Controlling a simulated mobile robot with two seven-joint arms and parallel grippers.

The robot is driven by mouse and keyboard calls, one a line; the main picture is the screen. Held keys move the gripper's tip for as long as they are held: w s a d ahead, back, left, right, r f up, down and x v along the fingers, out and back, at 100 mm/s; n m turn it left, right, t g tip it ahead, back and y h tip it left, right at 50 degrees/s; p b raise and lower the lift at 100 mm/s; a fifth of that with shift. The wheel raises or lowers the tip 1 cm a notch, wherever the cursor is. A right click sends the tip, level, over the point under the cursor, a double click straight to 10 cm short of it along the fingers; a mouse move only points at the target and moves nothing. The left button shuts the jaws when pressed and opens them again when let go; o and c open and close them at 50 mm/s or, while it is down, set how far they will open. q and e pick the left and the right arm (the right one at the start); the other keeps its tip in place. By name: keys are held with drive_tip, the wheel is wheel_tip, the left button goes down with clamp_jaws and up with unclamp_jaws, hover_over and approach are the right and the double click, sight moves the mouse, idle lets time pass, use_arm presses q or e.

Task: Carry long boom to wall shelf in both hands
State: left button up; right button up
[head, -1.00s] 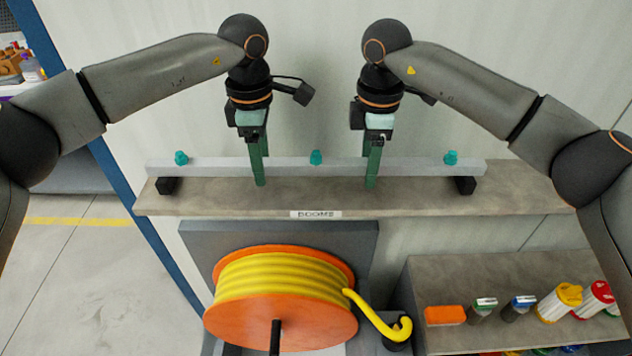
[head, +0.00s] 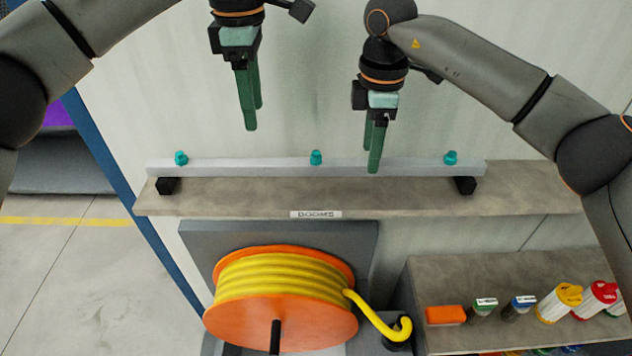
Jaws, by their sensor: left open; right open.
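The long boom (head: 250,167) is a pale grey bar with teal nozzles along its top. It lies level on two black supports, a left one (head: 167,186) and a right one (head: 465,186), on the wall shelf (head: 390,197) labelled "BOOMS". My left gripper (head: 251,125) is open and empty, above the boom and apart from it. My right gripper (head: 372,165) is open; its green fingertips overlap the boom in the picture right of the middle nozzle. I cannot tell whether they touch it.
Below the shelf stands an orange reel (head: 290,322) wound with yellow hose (head: 280,277). At the lower right a bench (head: 450,275) holds an orange block (head: 445,315) and several small containers. The wall is close behind the shelf.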

wheel_tip(320, 180, up, 8)
drive_tip(key=shift+r, duration=0.25)
drive_tip(key=shift+f, duration=0.1)
idle(0.4)
